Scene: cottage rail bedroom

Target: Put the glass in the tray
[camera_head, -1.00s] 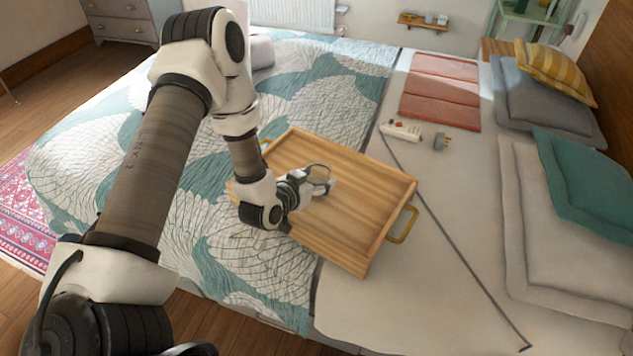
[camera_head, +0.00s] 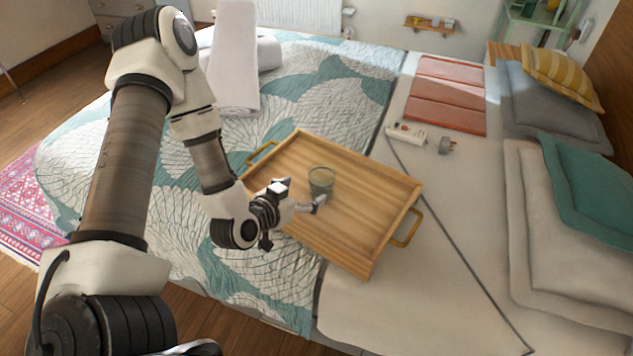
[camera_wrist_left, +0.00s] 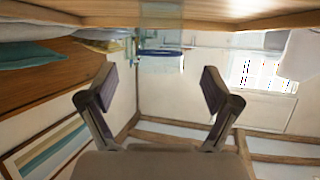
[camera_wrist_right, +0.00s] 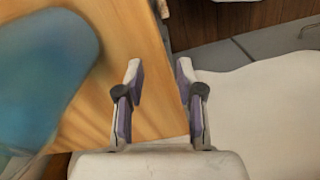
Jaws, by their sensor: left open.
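The glass (camera_head: 321,184) is clear and stands upright on the floor of the wooden tray (camera_head: 375,215), near its middle. In the left wrist view the glass (camera_wrist_left: 160,20) shows at the top, on the wooden surface, in an upside-down picture. My left gripper (camera_head: 302,196) is just left of and nearer than the glass, low over the tray. Its fingers (camera_wrist_left: 160,90) are wide apart with nothing between them. My right gripper (camera_wrist_right: 160,88) shows only in its own wrist view, with its fingers apart and empty.
The tray has brass handles (camera_head: 407,228) and lies on the bed. A white power strip (camera_head: 406,133) with a plug (camera_head: 447,146) lies behind it, and a cord runs along the sheet. Rolled white towels (camera_head: 235,60) lie at the back left. Pillows (camera_head: 575,190) fill the right side.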

